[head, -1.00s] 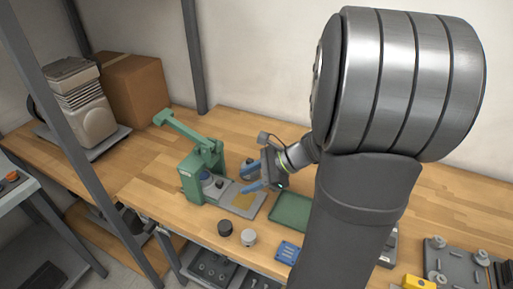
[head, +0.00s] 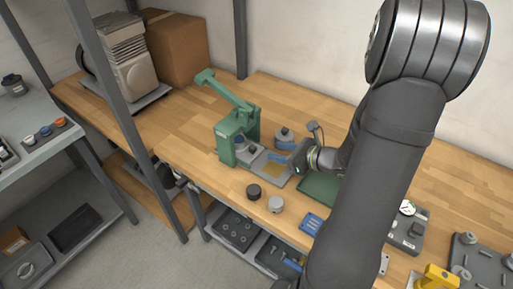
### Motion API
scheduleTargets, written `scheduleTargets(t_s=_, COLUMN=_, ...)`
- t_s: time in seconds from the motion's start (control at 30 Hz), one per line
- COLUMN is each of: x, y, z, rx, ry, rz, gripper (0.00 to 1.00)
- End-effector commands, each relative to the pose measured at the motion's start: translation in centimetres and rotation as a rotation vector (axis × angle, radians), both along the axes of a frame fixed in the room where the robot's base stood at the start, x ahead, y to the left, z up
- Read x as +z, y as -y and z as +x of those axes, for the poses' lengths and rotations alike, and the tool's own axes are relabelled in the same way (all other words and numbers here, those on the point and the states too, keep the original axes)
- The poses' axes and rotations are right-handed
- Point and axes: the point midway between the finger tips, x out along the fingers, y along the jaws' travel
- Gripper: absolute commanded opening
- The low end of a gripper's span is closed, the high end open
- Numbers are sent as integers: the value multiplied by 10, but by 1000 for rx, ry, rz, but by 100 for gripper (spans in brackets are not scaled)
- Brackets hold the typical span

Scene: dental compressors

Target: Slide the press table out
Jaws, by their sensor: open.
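The green press (head: 237,140) stands on the wooden bench with its lever arm raised toward the upper left. Its press table (head: 262,177) is a flat grey plate reaching out from the press base toward the lower right, with a yellowish patch on top. My gripper (head: 281,152) has blue fingers and is open, low over the far right side of the plate. Nothing shows between the fingers. The fingers are small here, so I cannot tell whether they touch the plate. The gripper body partly hides the plate's right end.
A green tray (head: 318,188) lies right of the plate, partly behind my arm. A black cylinder (head: 254,191) and a grey cylinder (head: 276,204) stand in front. A blue block (head: 312,223) lies near the front edge. A grey round part (head: 284,133) sits behind the plate.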

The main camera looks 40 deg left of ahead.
Motion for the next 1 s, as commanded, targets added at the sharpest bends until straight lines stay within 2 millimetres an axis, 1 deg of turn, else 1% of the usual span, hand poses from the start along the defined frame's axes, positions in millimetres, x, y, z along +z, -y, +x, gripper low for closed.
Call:
scheduleTargets(t_s=0.03, x=-4, y=-9, z=-1, rx=6, ry=-1, rz=-1, gripper=42)
scheduleTargets(t_s=0.3, x=-22, y=-53, z=-1, rx=5, ry=0, rz=-2, gripper=42)
scheduleTargets(t_s=0.5, x=-32, y=-78, z=-1, rx=3, ry=0, rz=-2, gripper=42)
scheduleTargets(t_s=0.7, x=-36, y=-88, z=-1, rx=1, ry=1, rz=-1, gripper=42)
scheduleTargets(t_s=0.97, x=-37, y=-88, z=0, rx=1, ry=1, rz=-1, gripper=42)
scheduleTargets(t_s=1.0, x=-37, y=-88, z=0, rx=1, ry=1, rz=-1, gripper=36)
